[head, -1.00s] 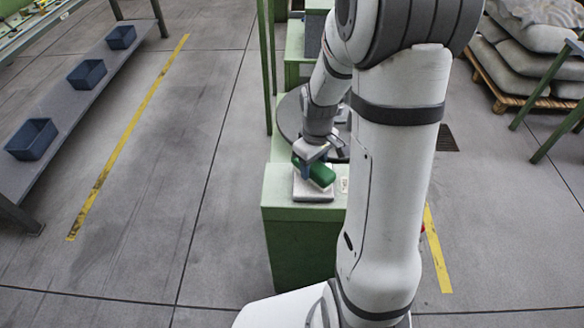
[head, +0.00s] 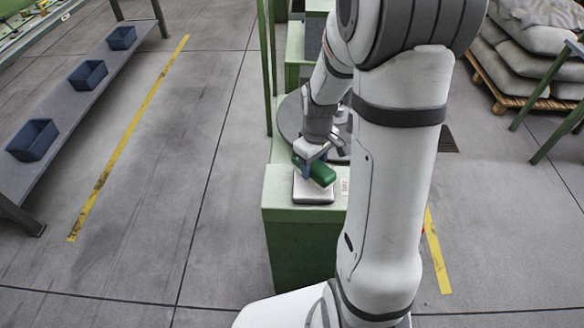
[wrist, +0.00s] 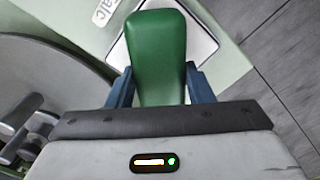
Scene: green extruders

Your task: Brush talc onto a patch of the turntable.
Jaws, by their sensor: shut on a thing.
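My gripper (head: 309,162) is shut on a green block-like thing, which looks like the brush (head: 322,174). In the wrist view the green brush (wrist: 156,48) sits between the two blue fingers (wrist: 154,90); its underside is hidden. It is over a white-topped pad with a dark rim (head: 313,190) on the green cabinet top; the pad also shows in the wrist view (wrist: 201,42). Whether brush and pad touch, I cannot tell. The grey round turntable (head: 289,118) lies just behind, partly hidden by my arm; its edge shows at left in the wrist view (wrist: 50,75).
A label reading "talc" (wrist: 104,10) is on the cabinet top beside the pad. Green posts (head: 265,70) stand left of the turntable. A grey shelf with blue bins (head: 88,74) is far left. Sacks on a pallet (head: 520,55) are at right. The floor between is clear.

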